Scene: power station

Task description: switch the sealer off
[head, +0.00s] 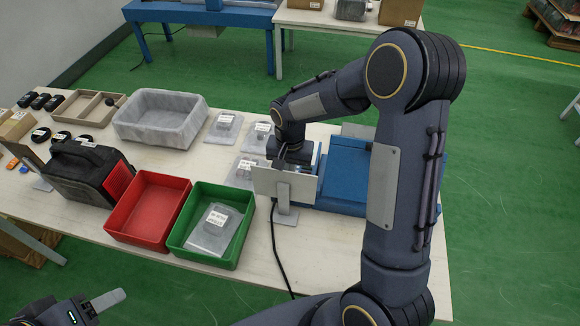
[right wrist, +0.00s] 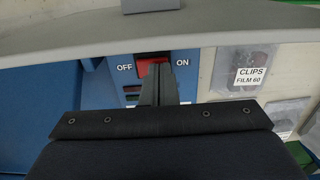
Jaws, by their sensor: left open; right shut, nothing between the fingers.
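The sealer (head: 345,175) is a blue machine at the right end of the table, partly hidden behind my right arm. Its red rocker switch (right wrist: 150,66) shows in the right wrist view between the words OFF on the left and ON on the right. My right gripper (right wrist: 160,72) is shut and empty, with its fingertips in front of the switch's lower right part. I cannot tell whether they touch it or which side is pressed. In the head view these fingers are hidden. My left gripper (head: 108,300) is at the bottom left, away from the table, open, and partly out of frame.
A pale upright plate (head: 267,183) stands in front of the sealer, close to my right wrist. Left of it are a green bin (head: 180,240) holding a clear pack, a red bin (head: 125,215), a grey tub (head: 125,125) and a black-and-red machine (head: 85,175). A black cable (head: 277,250) hangs over the front edge.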

